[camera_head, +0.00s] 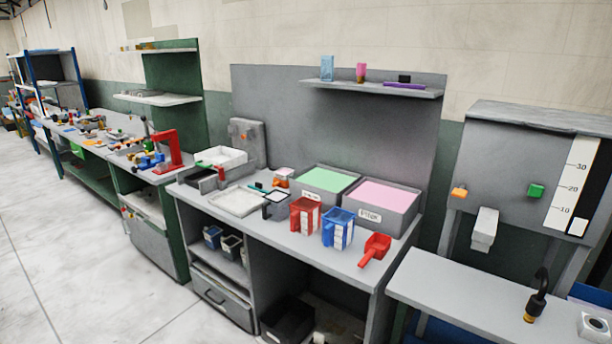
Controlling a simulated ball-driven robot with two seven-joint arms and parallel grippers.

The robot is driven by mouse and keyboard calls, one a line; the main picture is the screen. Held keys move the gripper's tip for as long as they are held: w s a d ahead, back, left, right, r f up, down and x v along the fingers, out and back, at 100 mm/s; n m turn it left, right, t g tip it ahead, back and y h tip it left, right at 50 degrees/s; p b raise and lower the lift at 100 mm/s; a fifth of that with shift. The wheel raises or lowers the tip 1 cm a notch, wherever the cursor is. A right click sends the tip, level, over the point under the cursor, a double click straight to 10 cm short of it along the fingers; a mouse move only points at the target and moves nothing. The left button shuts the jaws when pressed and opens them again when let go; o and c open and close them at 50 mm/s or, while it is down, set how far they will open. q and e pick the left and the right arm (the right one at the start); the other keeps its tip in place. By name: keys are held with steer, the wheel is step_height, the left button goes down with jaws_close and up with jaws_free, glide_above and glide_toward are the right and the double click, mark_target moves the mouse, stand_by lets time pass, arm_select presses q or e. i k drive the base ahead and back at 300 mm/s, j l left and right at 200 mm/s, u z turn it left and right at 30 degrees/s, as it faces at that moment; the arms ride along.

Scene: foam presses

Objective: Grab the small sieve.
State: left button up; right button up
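A small square black-framed item with a teal handle, which looks like the small sieve (268,195), lies on the grey workbench (293,242) in the middle of the view. It is beside the right edge of a shallow white tray (236,202) and behind and left of a red jug (304,216). Its mesh is too small to make out. Neither of my grippers is in view.
A blue jug (337,229) and a red scoop (375,250) stand near the bench's front right. Behind are a green-filled bin (322,195) and a pink-filled bin (382,223). A press (512,170) stands at right. The floor (60,270) at left is clear.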

mark_target(280, 176)
steer(key=i+j+z, duration=0.15)
steer(key=z, duration=0.2)
steer(key=i+j+z, duration=0.15)
steer(key=z, duration=0.2)
steer(key=j+z, duration=0.35)
steer(key=i, duration=0.05)
